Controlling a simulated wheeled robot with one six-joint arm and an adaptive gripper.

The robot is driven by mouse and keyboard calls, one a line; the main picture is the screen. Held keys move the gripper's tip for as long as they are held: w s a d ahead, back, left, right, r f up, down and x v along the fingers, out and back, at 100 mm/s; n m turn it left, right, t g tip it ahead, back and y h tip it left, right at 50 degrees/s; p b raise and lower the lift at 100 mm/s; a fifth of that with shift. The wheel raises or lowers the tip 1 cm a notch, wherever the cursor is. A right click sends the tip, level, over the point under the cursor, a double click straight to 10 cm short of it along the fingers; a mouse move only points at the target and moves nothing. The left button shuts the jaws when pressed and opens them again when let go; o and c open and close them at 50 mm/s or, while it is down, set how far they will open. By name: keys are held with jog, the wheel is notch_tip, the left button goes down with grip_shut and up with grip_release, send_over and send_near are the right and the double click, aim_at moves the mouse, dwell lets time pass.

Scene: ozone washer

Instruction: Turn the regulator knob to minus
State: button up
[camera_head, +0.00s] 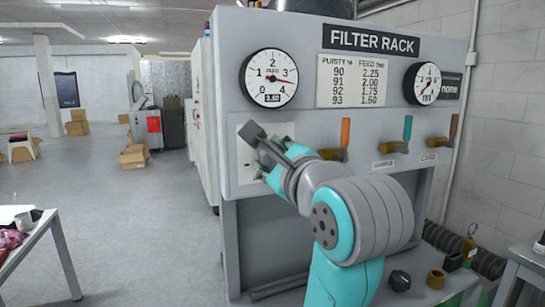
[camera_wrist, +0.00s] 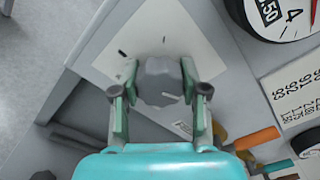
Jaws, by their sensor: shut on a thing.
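The regulator knob (camera_wrist: 160,82) is a grey, faceted knob with a light pointer mark, on a pale plate (camera_wrist: 112,66) on the rack's front. In the wrist view it sits between the two fingers of my gripper (camera_wrist: 160,95), which is shut on it. In the head view my gripper (camera_head: 262,150) is at the same pale plate (camera_head: 246,172), left on the panel, and hides the knob. The left dial gauge (camera_head: 270,78) above it has its needle a little past 3 and a readout that looks like 3.50.
The filter rack panel (camera_head: 300,45) carries a purity and feed table (camera_head: 352,80) and a second gauge (camera_head: 422,83). Valve handles, orange (camera_head: 345,132) and teal (camera_head: 407,128), stick out right of my gripper. A white table (camera_head: 40,232) stands at left; the floor between is open.

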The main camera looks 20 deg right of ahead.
jog(key=n, duration=0.5)
jog(key=shift+n, duration=0.3)
jog(key=n, duration=0.5)
jog(key=shift+n, duration=0.3)
jog(key=n, duration=0.4)
jog(key=shift+f, duration=0.1)
jog(key=n, duration=0.5)
jog(key=shift+n, duration=0.4)
jog(key=n, duration=0.4)
jog(key=shift+f+n, duration=0.1)
jog(key=shift+n, duration=0.2)
jog(key=n, duration=0.5)
jog(key=shift+d, duration=0.1)
jog(key=n, duration=0.5)
jog(key=shift+d+n, duration=0.1)
jog(key=shift+n, duration=2.2)
